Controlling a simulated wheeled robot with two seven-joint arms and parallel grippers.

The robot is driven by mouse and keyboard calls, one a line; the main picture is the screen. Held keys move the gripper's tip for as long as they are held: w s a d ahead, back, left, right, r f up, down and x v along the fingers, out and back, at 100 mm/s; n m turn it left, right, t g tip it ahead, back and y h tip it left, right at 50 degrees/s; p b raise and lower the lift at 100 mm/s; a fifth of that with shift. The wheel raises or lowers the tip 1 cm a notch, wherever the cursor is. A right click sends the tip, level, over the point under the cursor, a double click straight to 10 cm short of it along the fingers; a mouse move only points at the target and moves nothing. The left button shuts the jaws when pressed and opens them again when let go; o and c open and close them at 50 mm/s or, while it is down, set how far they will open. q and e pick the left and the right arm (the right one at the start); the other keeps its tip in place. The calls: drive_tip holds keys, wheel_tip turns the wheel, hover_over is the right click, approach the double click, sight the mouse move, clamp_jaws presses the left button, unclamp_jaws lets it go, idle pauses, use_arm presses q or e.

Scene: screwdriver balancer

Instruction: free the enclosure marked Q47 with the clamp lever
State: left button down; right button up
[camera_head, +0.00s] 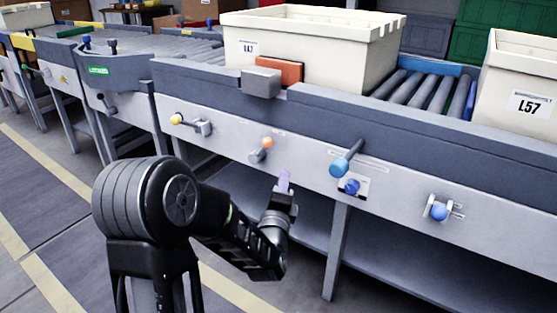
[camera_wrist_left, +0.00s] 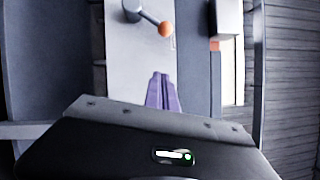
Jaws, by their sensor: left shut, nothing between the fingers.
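A cream crate (camera_head: 330,50) stands on the roller conveyor; its label (camera_head: 248,48) is small and seems to read L47. I see no label that clearly reads Q47. An orange pad (camera_head: 280,70) with a grey block (camera_head: 261,82) sits against the crate's near side. On the front panel below is a lever with an orange knob (camera_head: 267,143), also in the left wrist view (camera_wrist_left: 165,28). Whether it is the clamp lever, I cannot tell. My left gripper (camera_head: 285,176) is shut and empty, its purple fingers just below and right of that lever, apart from it. My right gripper is not in view.
The front panel (camera_head: 310,165) also carries a yellow-knobbed lever (camera_head: 177,119), a large blue handle (camera_head: 345,160), a blue button (camera_head: 351,187) and a blue knob (camera_head: 439,211). A second crate (camera_head: 515,95) reads L57. A lower shelf (camera_head: 390,260) lies beneath.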

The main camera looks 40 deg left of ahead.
sight(262, 150)
use_arm(q)
drive_tip(key=shift+w, duration=0.1)
drive_tip(key=b+x, duration=0.3)
drive_tip(key=x, duration=0.7)
drive_tip(key=shift+f, duration=0.2)
drive_tip(key=a, duration=0.1)
drive_tip(key=a+b, duration=0.1)
drive_tip(key=shift+s+a+r, duration=0.3)
drive_tip(key=shift+s+r, duration=0.05)
drive_tip(key=shift+r, duration=0.05)
drive_tip(key=shift+s+a+r, duration=0.1)
drive_tip(key=shift+a+r, duration=0.05)
drive_tip(key=shift+a, duration=0.35)
drive_tip(key=shift+a+r, duration=0.1)
drive_tip(key=shift+r, duration=0.15)
